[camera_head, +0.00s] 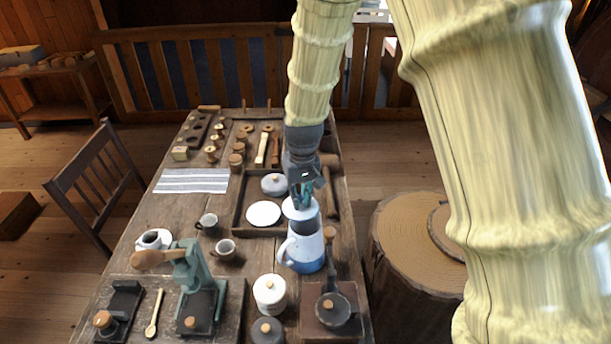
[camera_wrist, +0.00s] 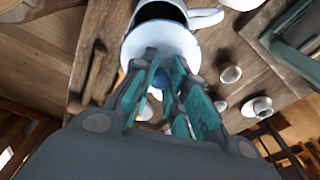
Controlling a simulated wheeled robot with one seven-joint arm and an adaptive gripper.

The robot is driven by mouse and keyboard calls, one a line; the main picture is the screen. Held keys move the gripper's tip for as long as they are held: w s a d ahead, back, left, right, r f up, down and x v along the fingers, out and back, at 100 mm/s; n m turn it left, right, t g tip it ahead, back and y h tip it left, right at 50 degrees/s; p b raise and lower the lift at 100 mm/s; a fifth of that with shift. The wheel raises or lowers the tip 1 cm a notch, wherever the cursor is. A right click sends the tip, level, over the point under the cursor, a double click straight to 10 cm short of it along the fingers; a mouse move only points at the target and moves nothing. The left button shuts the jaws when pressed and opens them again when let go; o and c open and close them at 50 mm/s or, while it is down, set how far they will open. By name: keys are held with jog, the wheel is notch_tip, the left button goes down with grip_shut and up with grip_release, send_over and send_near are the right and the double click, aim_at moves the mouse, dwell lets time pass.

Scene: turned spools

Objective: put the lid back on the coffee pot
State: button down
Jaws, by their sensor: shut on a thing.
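The coffee pot (camera_head: 303,254) is blue and white and stands upright on the table, its handle on the left. My gripper (camera_head: 303,195) is above the pot, pointing down. It is shut on the white lid (camera_head: 295,210), which is a round disc. In the wrist view, the lid (camera_wrist: 150,45) lies below my fingers (camera_wrist: 162,88), with a blue knob partly hidden between them. The pot's dark open mouth (camera_wrist: 160,12) shows beyond the lid's edge, so the lid is offset from it. I cannot tell whether the lid touches the rim.
A dark tray (camera_head: 238,218) behind the pot holds a white plate (camera_head: 263,214) and a grey lidded dish (camera_head: 274,184). A white lidded jar (camera_head: 269,294), a long-handled pan (camera_head: 334,309) and a green press (camera_head: 192,270) stand nearby. Two cups (camera_head: 225,249) (camera_head: 207,222) are left of the pot.

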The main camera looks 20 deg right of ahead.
aim_at(306, 209)
jog(key=r+p, duration=0.1)
jog(key=r+n+p, duration=0.1)
jog(key=p, duration=0.1)
jog(key=s+n+p, duration=0.1)
jog(key=p, duration=0.1)
jog(key=shift+s+d+r, duration=0.1)
jog(key=shift+d+r, duration=0.3)
jog(key=shift+s+d+r+n+p, duration=0.1)
jog(key=shift+s+n+p, duration=0.1)
jog(key=shift+n+p, duration=0.45)
jog(key=shift+f+b, duration=2.7)
jog(key=shift+f, duration=0.75)
jog(key=shift+f, duration=0.5)
jog(key=c, duration=1.3)
grip_release()
jog(key=r, duration=0.4)
jog(key=s+r, duration=0.1)
jog(key=r, duration=0.7)
jog(key=shift+s+d, duration=0.2)
jog(key=shift+d, duration=0.1)
